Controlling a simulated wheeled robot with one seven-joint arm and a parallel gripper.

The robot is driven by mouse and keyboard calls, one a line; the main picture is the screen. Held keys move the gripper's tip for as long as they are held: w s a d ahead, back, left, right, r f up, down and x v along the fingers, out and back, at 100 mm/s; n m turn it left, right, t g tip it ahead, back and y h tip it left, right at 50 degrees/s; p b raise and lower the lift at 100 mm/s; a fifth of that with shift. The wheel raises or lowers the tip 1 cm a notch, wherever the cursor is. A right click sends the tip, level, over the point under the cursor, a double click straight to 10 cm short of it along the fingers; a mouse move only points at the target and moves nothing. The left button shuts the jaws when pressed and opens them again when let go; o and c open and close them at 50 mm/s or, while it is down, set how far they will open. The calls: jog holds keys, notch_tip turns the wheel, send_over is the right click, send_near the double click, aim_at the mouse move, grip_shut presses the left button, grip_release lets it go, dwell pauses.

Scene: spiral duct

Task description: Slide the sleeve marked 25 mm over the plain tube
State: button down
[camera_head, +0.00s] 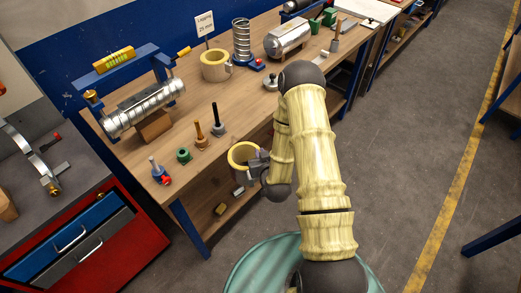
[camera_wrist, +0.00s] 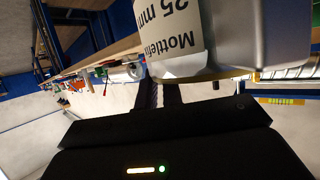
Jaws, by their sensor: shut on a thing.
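My gripper (camera_head: 259,161) is shut on a pale sleeve (camera_head: 243,154) with a yellow lining, held out beside the bench's front edge. In the wrist view the sleeve (camera_wrist: 262,35) fills the top right, its label reading "25 mm", with part of the lettering cut off. A smooth silver tube (camera_head: 287,39) lies on a wooden cradle at the back of the bench, apart from the sleeve. A silver tube with spiral ridges (camera_head: 146,108) lies on a wooden block at the left. A second yellow-lined sleeve (camera_head: 215,67) stands on the bench by a "Lagging 25 mm" sign (camera_head: 205,24).
The wooden bench (camera_head: 185,130) also holds several small handled tools (camera_head: 201,136), a coil spring (camera_head: 242,42) and a small metal weight (camera_head: 271,82). A red drawer cabinet (camera_head: 85,240) stands at the left. The floor (camera_head: 400,150) at the right is clear.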

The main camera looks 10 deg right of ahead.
notch_tip(320, 180, down, 10)
jog(key=b, duration=0.8)
jog(key=shift+r, duration=0.2)
jog(key=shift+w+d, duration=0.1)
jog(key=shift+d, duration=0.05)
